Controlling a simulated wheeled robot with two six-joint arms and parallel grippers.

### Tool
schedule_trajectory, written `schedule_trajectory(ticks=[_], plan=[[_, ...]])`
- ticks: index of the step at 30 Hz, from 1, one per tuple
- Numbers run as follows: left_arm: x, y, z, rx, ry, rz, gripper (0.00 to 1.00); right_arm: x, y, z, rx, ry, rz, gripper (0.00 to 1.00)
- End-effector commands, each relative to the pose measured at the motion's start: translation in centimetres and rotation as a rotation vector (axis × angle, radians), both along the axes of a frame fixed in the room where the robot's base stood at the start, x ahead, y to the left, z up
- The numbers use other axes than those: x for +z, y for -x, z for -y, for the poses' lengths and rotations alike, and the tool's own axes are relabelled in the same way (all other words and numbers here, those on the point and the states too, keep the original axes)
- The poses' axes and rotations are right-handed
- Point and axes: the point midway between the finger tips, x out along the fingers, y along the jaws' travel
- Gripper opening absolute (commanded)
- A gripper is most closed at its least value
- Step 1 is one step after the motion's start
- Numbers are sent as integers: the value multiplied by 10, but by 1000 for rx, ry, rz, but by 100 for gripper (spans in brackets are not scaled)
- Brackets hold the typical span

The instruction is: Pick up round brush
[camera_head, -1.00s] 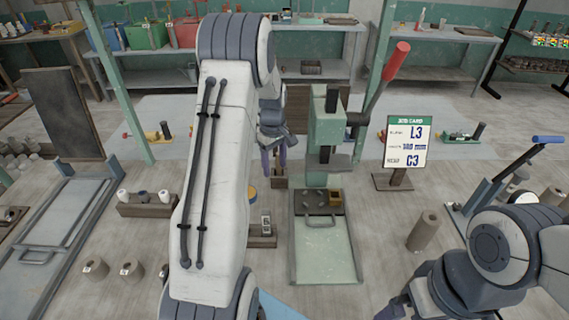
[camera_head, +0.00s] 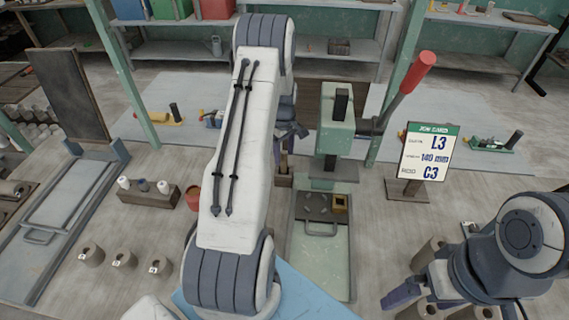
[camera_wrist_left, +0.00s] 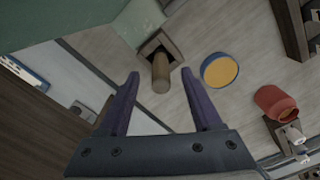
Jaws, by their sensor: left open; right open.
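What seems to be the round brush is a brown cylinder (camera_wrist_left: 161,70) standing in a square wooden block (camera_wrist_left: 150,45); I see its end, and any bristles are hidden. In the head view the block (camera_head: 284,179) is partly behind my left arm. My left gripper (camera_wrist_left: 160,80) is open, with its two purple fingers on either side of the cylinder in the picture. Whether it touches the cylinder I cannot tell. My left gripper in the head view (camera_head: 286,142) is mostly hidden by the arm. My right gripper (camera_head: 402,292) is at the lower right, away from the block.
A green press (camera_head: 336,125) with a red-tipped lever stands right of the block. A green tray (camera_head: 320,260) lies in front of it. A blue-rimmed yellow disc (camera_wrist_left: 220,71) and a red pot (camera_wrist_left: 276,105) are nearby. A job card (camera_head: 425,152) stands right.

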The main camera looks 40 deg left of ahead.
Motion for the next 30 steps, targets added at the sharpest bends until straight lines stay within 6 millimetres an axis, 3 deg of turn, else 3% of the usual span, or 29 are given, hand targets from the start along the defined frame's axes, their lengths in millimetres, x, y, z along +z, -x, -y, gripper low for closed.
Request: schedule_trajectory(ticks=[10, 15, 23, 26, 28, 29, 30], plan=[[-32, 1, -1, 3, 2, -3, 66, 29, 0, 0, 4, 0, 0, 100], [-51, 1, -3, 4, 0, 0, 66, 33, 0, 0, 6, 0, 1, 100], [-55, 1, -3, 5, -1, 2, 66, 32, 0, 0, 6, 0, 1, 100], [-55, 1, -3, 5, -1, 1, 35, 32, 0, 0, 6, 0, 1, 100], [-55, 1, -3, 5, -1, 1, 9, 32, 0, 0, 6, 0, 1, 100], [-55, 1, -3, 4, -1, 1, 0, 32, 0, 0, 6, 0, 1, 100], [-55, 1, -3, 5, -1, 1, 0, 32, 0, 0, 6, 0, 1, 100]])
